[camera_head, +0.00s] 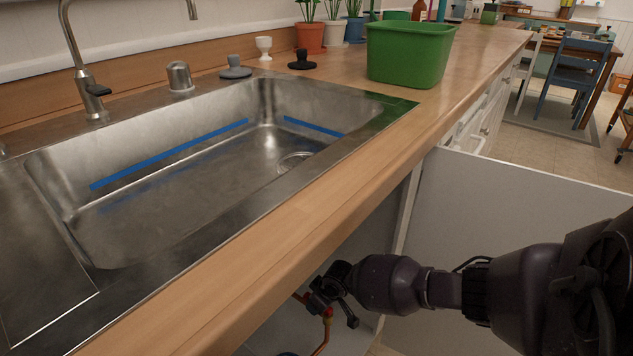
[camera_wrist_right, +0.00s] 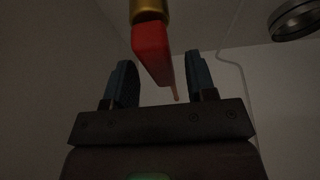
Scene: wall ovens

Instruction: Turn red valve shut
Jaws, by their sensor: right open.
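The red valve handle (camera_wrist_right: 152,52) hangs from a brass fitting (camera_wrist_right: 150,11) in the right wrist view. My right gripper (camera_wrist_right: 159,62) is open, with one dark finger on each side of the red handle. The handle lies between the fingers, nearer the left one; I cannot tell whether either touches it. In the head view my right gripper (camera_head: 335,288) is under the counter edge, beside a copper pipe (camera_head: 322,340) with a small red part. The gripper partly hides the valve there. My left gripper is not in view.
The wooden counter edge (camera_head: 300,225) and steel sink (camera_head: 200,165) are above my right gripper. An open white cabinet door (camera_head: 500,195) stands behind my right arm. A round metal part (camera_wrist_right: 294,20) and a thin pale line (camera_wrist_right: 238,70) show at right in the wrist view.

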